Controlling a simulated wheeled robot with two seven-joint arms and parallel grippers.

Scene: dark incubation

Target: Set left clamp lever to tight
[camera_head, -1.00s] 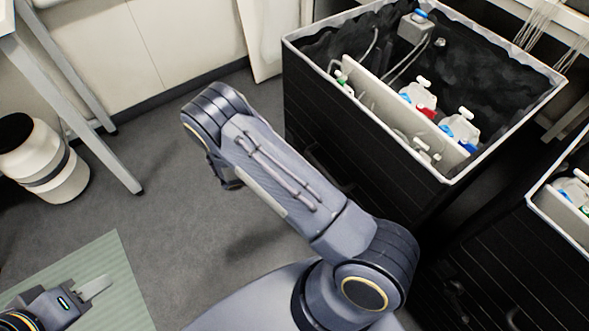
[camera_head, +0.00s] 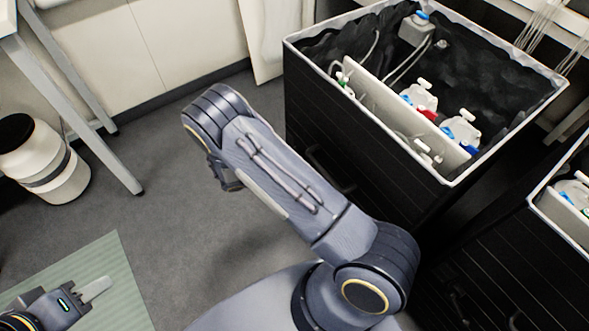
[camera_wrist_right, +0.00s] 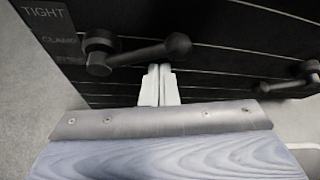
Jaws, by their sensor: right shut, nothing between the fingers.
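The left clamp lever (camera_wrist_right: 140,53) is a dark bar with a round pivot and a ball knob, on the black box wall in the right wrist view. It lies nearly level, its knob pointing right. A label (camera_wrist_right: 52,35) beside the pivot reads TIGHT at the top and CLAMP below; the lowest word is unclear. My right gripper (camera_wrist_right: 160,72) is shut and empty, its tips just below the lever near the knob; I cannot tell whether they touch. In the head view my right arm hides that gripper. My left gripper (camera_head: 96,289) is at the lower left, away from the box.
A second dark lever (camera_wrist_right: 290,82) is on the same wall at right. The open black box (camera_head: 440,183) holds bottles with coloured caps (camera_head: 462,130) behind a white divider (camera_head: 385,100). Another box (camera_head: 545,215) stands at the right edge. A white drum (camera_head: 50,170) stands at left.

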